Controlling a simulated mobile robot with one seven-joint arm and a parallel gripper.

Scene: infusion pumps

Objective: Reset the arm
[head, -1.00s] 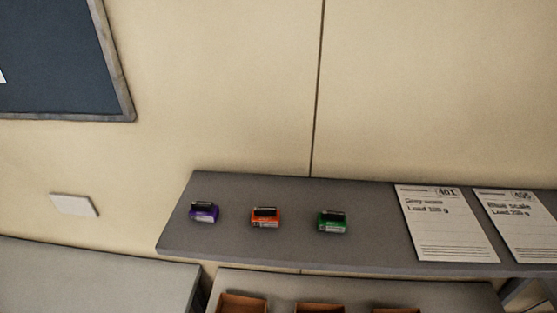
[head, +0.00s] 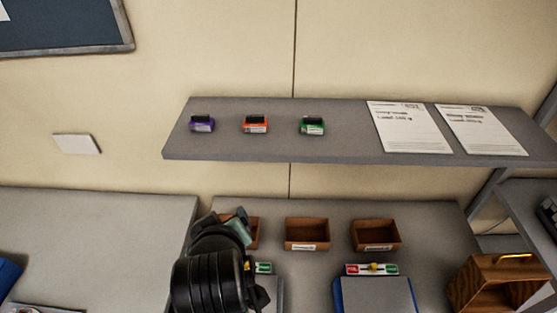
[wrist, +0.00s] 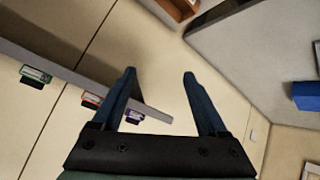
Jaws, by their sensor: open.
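My arm rises from the bottom of the head view, with its dark end in front of the left wooden bin. In the wrist view my gripper (wrist: 158,75) is open, its two blue fingers apart with nothing between them. The fingers point toward the wall and the shelf edge. In the head view my fingertips cannot be made out clearly.
A grey shelf (head: 280,147) carries purple (head: 202,124), orange (head: 256,124) and green (head: 311,126) items and two paper sheets (head: 408,128). Below are wooden bins (head: 307,235), a blue-edged grey device (head: 375,295) and a wooden caddy (head: 497,285). The left counter (head: 90,235) is mostly clear.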

